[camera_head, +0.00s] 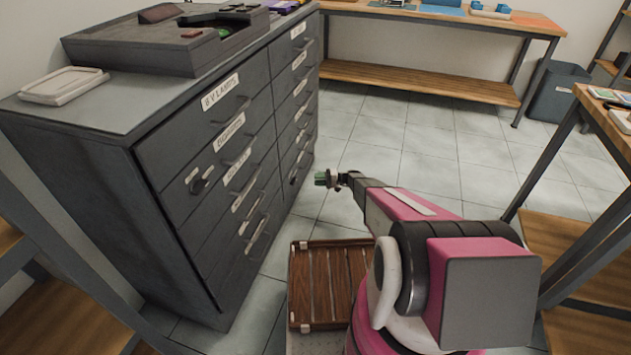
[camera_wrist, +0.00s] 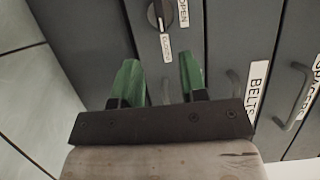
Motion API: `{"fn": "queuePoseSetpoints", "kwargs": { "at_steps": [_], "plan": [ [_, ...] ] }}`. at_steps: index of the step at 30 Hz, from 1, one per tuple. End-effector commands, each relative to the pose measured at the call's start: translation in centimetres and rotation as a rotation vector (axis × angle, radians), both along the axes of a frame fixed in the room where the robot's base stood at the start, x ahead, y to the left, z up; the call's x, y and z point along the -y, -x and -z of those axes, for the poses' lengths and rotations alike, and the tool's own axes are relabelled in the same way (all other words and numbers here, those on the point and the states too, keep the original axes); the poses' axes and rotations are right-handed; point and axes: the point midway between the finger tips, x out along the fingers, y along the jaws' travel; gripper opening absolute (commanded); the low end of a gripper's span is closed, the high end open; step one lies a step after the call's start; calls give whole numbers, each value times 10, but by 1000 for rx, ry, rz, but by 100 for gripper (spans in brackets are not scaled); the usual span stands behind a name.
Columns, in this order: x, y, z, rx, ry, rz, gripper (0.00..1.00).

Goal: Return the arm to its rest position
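My arm reaches forward from the lower right of the head view, with pink and black links. My gripper (camera_head: 325,179) is at its far end, small in that view, beside the right part of the dark drawer cabinet (camera_head: 165,150). In the wrist view my gripper (camera_wrist: 160,82) shows two green fingers standing well apart, with nothing between them. Behind the fingers are the cabinet's drawer fronts, with a round knob (camera_wrist: 158,15) marked with an open label and a drawer label reading BELTS (camera_wrist: 257,90). I cannot tell the exact gap between fingertips and cabinet.
A slatted wooden crate or tray (camera_head: 330,285) sits low beside my arm. A workbench (camera_head: 440,85) stands at the back, with a grey bin (camera_head: 558,92) to its right. Another table (camera_head: 605,115) is at the right edge. The tiled floor (camera_head: 430,150) beyond my arm is clear.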

Motion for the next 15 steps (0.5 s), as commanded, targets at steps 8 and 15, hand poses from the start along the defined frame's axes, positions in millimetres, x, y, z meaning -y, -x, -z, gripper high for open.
{"fn": "queuePoseSetpoints", "kwargs": {
  "at_steps": [8, 15],
  "plan": [
    [0, 0, 0, 0, 0, 0, 39],
    [-3, 22, -23, -14, 70, -29, 39]
  ]
}}
